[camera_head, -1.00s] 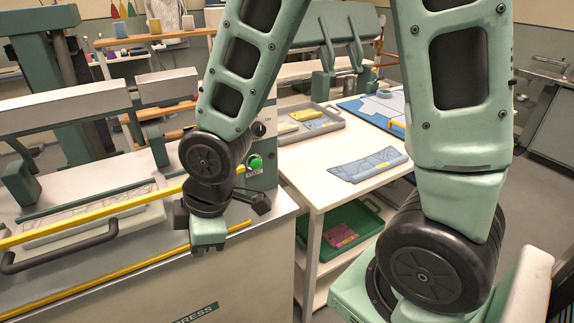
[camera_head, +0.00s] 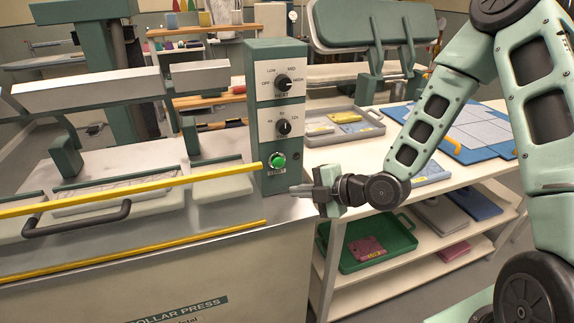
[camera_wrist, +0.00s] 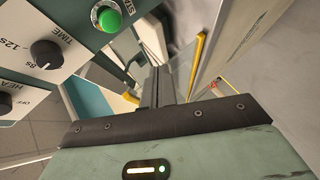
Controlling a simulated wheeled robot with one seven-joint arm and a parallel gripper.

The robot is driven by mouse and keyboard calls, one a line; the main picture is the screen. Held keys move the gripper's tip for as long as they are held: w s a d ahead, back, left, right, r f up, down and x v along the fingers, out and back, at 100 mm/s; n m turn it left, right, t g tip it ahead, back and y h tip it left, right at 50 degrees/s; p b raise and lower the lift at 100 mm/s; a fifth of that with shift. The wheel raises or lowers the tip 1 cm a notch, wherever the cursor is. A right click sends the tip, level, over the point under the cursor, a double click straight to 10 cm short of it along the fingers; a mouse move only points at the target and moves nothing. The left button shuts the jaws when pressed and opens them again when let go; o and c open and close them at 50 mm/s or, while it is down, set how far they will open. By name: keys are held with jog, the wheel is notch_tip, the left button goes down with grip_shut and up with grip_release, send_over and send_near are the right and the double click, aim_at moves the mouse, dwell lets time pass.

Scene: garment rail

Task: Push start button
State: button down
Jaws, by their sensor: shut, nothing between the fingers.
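The green start button (camera_head: 277,160) sits low on the front of the control box (camera_head: 265,122) of the collar press, above a small label. My gripper (camera_head: 308,188) is just right of the box's lower front corner, a little below the button and apart from it. Its fingers point left and are closed with nothing between them. In the wrist view the button (camera_wrist: 107,18) shows at the upper left with part of the word START beside it. The shut fingers (camera_wrist: 166,84) extend up from the dark wrist plate, to the right of the button.
Above the button are the time knob (camera_head: 284,127) and heat knob (camera_head: 284,81). Yellow bars (camera_head: 130,195) run along the press front, one ending close to the button. A white table (camera_head: 350,155) with a grey tray (camera_head: 372,128) stands right, with a green crate (camera_head: 400,240) below.

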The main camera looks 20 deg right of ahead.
aim_at(278, 162)
jog(key=w+p, duration=0.1)
jog(key=w, duration=0.7)
jog(key=shift+w, duration=0.4)
dwell(2.0)
jog(key=shift+w, duration=0.45)
